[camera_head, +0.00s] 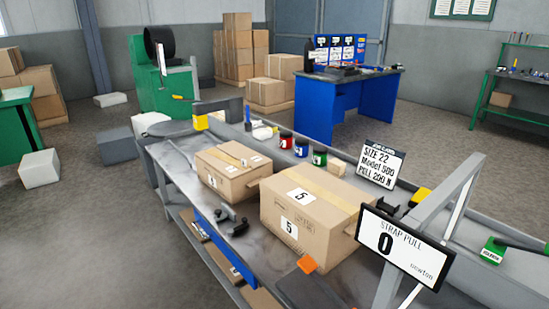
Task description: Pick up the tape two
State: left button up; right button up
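Three small coloured cylinders stand in a row behind the cardboard boxes: a red-topped one (285,139), a middle one (301,147) and a green one (319,156). They are small in the view. I cannot tell whether they are tape, or which is tape two. No label reading two is legible on any of them. Neither of my grippers can be made out in the head view.
A large box (315,212) marked 5 and a smaller box (233,170) occupy the grey workbench (180,152). Dark tools (230,220) lie at the front. A STRAP PULL display (402,245) and a SIZE 22 sign (381,164) stand right. A blue desk (345,100) is behind.

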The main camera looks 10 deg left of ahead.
aim_at(242, 165)
jog(key=i+j+z, duration=0.2)
jog(key=j+z, duration=0.2)
jog(key=i+j+z, duration=0.15)
jog(key=j+z, duration=0.25)
jog(key=i+j+z, duration=0.15)
jog(key=j, duration=0.3)
jog(key=j+z, duration=0.2)
jog(key=j, duration=0.2)
jog(key=i+j+z, duration=0.1)
jog(key=j, duration=0.85)
jog(key=j+z, duration=0.15)
jog(key=j, duration=0.8)
jog(key=i+j, duration=0.1)
jog(key=j, duration=1.85)
jog(key=i, duration=0.05)
